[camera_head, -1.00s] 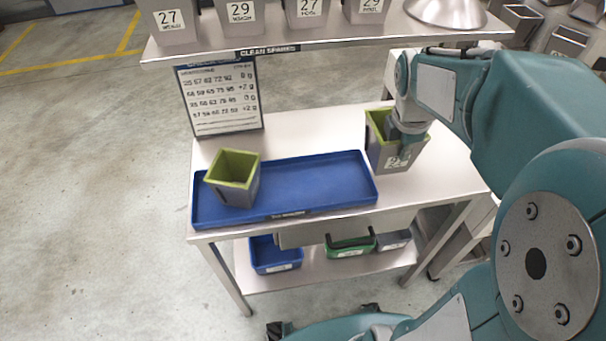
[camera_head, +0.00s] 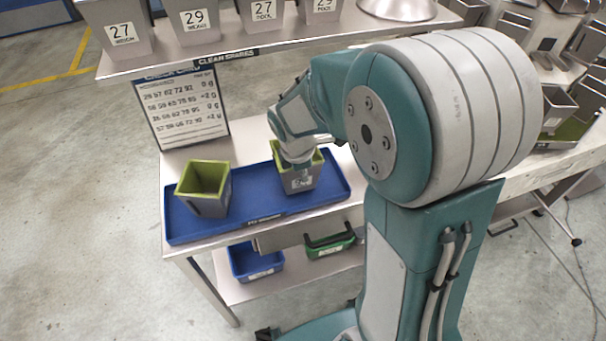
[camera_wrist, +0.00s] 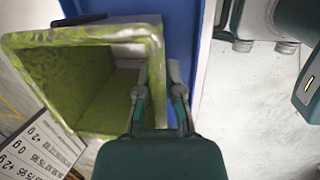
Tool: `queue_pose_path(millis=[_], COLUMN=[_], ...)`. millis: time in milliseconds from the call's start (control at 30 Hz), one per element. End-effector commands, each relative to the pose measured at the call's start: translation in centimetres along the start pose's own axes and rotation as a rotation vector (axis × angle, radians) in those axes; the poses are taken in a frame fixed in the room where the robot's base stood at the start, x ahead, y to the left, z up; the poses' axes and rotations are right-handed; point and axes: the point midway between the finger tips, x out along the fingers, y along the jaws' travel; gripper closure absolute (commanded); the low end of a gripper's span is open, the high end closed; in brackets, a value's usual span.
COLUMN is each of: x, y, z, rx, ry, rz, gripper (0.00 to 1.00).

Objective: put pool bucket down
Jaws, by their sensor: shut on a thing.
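The bucket in my grip (camera_head: 301,178) is grey with a green rim and a white label on its front. It stands upright at the right end of the blue tray (camera_head: 246,213); I cannot tell whether its base touches the tray. My gripper (camera_head: 300,163) is shut on its wall from above. In the wrist view, the fingers of my gripper (camera_wrist: 160,92) pinch the bucket's green-rimmed wall (camera_wrist: 100,35), with blue tray surface beyond. A second grey bucket with a green rim (camera_head: 203,188) stands at the tray's left end, apart from the held one.
A card of numbers (camera_head: 182,108) stands behind the tray. A shelf (camera_head: 215,58) above holds several numbered grey buckets. Blue (camera_head: 256,262) and green (camera_head: 329,243) bins sit on the lower shelf. The tray's middle is clear between the two buckets.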

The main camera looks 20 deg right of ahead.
Motion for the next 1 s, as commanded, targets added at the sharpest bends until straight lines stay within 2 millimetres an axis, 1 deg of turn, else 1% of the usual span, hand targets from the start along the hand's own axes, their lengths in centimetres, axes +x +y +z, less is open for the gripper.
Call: queue_pose_path(millis=[33,100,467,500,533,567,867,1000], x=[0.60,1.05,1.37,1.39,1.38,1.38,1.35,0.62], y=[-0.03,-0.07,-0.12,-0.16,-0.15,-0.15,-0.14,-0.06], z=[-0.08,-0.16,-0.17,-0.19,-0.19,-0.19,-0.19,-0.15], rx=[0.000,0.000,0.000,0.000,0.000,0.000,0.000,0.000], ry=[0.000,0.001,0.001,0.001,0.001,0.001,0.001,0.001], rz=[0.001,0.003,0.003,0.002,0.002,0.002,0.002,0.005], gripper=[1.00,1.00,1.00,0.72,0.59,0.56,0.56,0.56])
